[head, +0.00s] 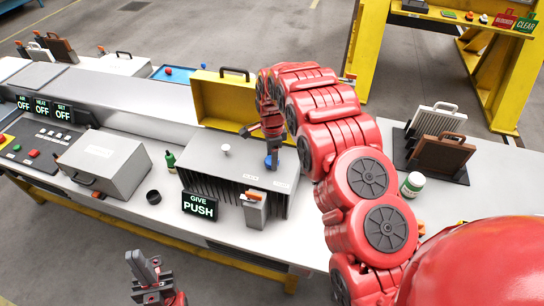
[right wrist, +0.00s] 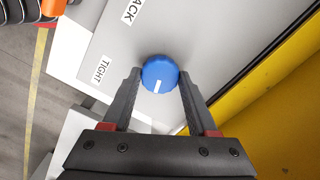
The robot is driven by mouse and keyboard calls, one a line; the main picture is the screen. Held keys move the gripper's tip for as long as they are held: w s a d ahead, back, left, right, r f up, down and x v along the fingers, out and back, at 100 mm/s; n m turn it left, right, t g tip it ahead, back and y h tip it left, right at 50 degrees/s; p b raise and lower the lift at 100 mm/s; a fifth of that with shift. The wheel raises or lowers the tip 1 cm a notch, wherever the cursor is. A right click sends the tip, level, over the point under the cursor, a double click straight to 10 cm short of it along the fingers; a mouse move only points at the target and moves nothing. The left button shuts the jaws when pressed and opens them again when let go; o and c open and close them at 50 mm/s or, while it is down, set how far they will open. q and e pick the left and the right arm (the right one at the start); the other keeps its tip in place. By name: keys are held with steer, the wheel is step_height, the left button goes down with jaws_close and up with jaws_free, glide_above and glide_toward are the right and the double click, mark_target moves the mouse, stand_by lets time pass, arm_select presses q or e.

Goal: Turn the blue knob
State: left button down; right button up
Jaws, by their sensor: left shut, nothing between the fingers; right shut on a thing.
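The blue knob (head: 269,162) stands on top of a grey ribbed box (head: 228,165) at the middle of the bench. In the right wrist view the knob (right wrist: 160,73) is round, with a white mark pointing toward the bottom of the picture. Labels reading "TIGHT" and "...ACK" lie beside it. My right gripper (head: 271,150) comes down from above, its fingers on either side of the knob, shut on it; the fingers also show in the right wrist view (right wrist: 160,85). My left gripper (head: 148,270) is shut and empty, low in front of the bench.
A black display (head: 200,206) reading "GIVE PUSH" and a grey holder with an orange top (head: 254,208) stand at the box's front. A yellow case (head: 222,103) is behind it. A grey case (head: 102,165) and green bottle (head: 170,161) are to the left.

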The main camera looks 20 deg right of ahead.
steer(key=m, duration=0.4)
steer(key=shift+w+r+m, duration=0.1)
steer(key=shift+w+m, duration=0.05)
steer(key=shift+m, duration=0.15)
steer(key=m, duration=0.3)
steer(key=shift+m, duration=0.3)
steer(key=m, duration=0.3)
steer(key=shift+m, duration=0.3)
steer(key=shift+m+p, duration=0.3)
steer(key=shift+m, duration=0.6)
steer(key=shift+r+m+p, duration=0.15)
steer(key=shift+m+p, duration=0.8)
steer(key=shift+m, duration=0.15)
steer(key=shift+m+p, duration=1)
steer(key=shift+p, duration=0.15)
steer(key=shift+f, duration=0.2)
steer(key=o, duration=1.4)
